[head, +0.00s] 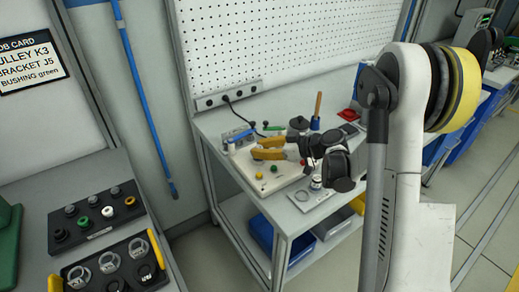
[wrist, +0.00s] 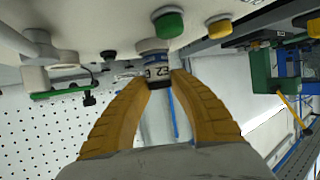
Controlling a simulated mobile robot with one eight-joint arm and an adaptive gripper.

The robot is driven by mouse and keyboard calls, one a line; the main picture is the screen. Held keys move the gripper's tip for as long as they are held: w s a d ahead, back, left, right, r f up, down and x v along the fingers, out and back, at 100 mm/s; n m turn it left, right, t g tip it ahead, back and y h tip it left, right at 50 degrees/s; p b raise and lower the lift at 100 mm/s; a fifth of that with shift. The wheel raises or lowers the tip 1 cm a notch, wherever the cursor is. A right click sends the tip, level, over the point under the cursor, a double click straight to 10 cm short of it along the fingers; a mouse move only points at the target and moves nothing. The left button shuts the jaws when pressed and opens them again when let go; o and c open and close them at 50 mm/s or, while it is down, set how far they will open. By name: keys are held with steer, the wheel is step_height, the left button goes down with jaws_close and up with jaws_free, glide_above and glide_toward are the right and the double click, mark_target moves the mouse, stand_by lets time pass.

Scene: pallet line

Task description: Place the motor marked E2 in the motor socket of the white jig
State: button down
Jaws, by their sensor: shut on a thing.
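My gripper (head: 256,149) has its yellow fingers over the white jig (head: 262,187) on the workbench. In the wrist view, which looks upside down, my gripper (wrist: 161,78) is shut on the motor marked E2 (wrist: 157,71), a short cylinder with a pale label and a dark end. The motor's other end is close to a pale round part on the white jig (wrist: 110,18). I cannot tell whether it sits in the socket or is only against it. In the head view my fingers largely hide the motor.
A green knob (wrist: 168,22) and a yellow knob (wrist: 219,27) stand on the jig near the motor. A wooden-handled tool (head: 317,112) and a dark round part (head: 299,123) stand behind. A small tray (head: 309,199) lies at the bench's front. Trays of parts (head: 98,215) are on the left.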

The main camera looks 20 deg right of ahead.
steer(key=c, duration=1.2)
jaws_free()
steer(key=shift+f, duration=0.1)
steer(key=shift+r, duration=0.2)
steer(key=p+v, duration=0.3)
steer(key=v, duration=0.9)
steer(key=s+a+r+m+g+h, duration=0.3)
steer(key=s+a+r+m+h, duration=0.25)
steer(key=s+a, duration=0.35)
steer(key=s+r+m+h, duration=0.1)
steer(key=s+m+h, duration=0.1)
steer(key=s, duration=0.4)
steer(key=s+r+m+t+h, duration=0.1)
steer(key=s+r+m+h, duration=0.1)
steer(key=s, duration=0.5)
steer(key=shift+d+h, duration=0.25)
steer(key=shift+h, duration=0.1)
